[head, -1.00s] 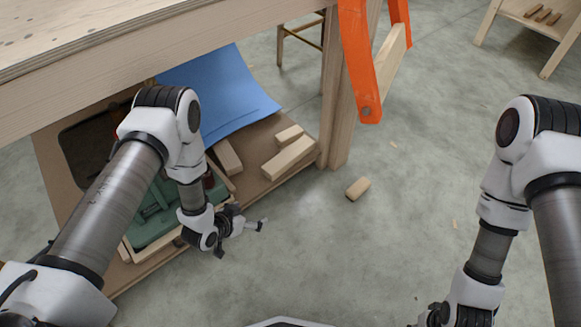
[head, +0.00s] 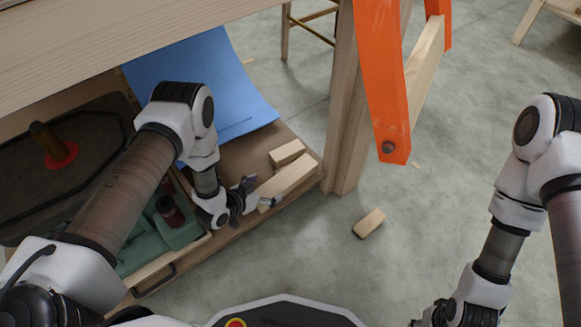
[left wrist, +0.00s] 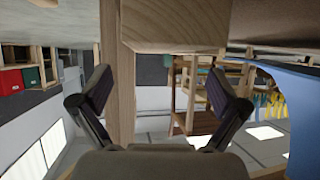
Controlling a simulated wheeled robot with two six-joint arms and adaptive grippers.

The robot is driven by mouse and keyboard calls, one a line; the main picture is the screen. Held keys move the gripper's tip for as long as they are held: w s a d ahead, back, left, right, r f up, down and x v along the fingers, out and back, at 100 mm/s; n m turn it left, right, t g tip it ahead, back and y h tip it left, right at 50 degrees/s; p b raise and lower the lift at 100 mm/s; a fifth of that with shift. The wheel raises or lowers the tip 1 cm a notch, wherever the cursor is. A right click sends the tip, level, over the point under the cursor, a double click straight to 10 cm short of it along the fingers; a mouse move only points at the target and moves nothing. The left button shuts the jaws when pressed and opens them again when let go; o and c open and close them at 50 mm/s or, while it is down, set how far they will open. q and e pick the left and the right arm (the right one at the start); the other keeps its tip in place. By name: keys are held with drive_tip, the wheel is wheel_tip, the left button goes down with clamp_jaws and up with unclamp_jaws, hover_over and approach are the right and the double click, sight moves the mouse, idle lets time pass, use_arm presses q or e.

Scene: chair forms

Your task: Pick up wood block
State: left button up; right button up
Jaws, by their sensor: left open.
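A small wood block (head: 369,223) lies alone on the concrete floor, right of the workbench leg. Two more wood blocks, a short one (head: 286,152) and a longer one (head: 288,180), lie on the bench's lower shelf. My left gripper (head: 262,192) is open and empty; in the head view it overlaps the near end of the longer block, and I cannot tell a touch. In the left wrist view its spread fingers (left wrist: 160,95) have no block between them. My right gripper (head: 430,316) is only partly in view at the bottom edge, its fingers hidden.
The bench top (head: 90,70) overhangs the shelf, and its leg (head: 345,130) stands beside an orange sawhorse leg (head: 382,80). A blue sheet (head: 225,85) and a green case insert (head: 185,232) lie on the shelf. Floor around the lone block is clear.

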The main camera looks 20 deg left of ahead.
sight(284, 179)
use_arm(q)
drive_tip(key=b+x, duration=0.1)
drive_tip(key=x, duration=0.1)
drive_tip(key=b+x, duration=0.3)
drive_tip(key=x, duration=0.1)
drive_tip(key=shift+w+d+b, duration=0.2)
drive_tip(key=shift+d+b, duration=0.1)
drive_tip(key=shift+d, duration=0.1)
drive_tip(key=shift+w+d, duration=0.15)
drive_tip(key=shift+w, duration=0.15)
drive_tip(key=shift+r, duration=0.1)
drive_tip(key=c, duration=1.7)
drive_tip(key=shift+r, duration=0.1)
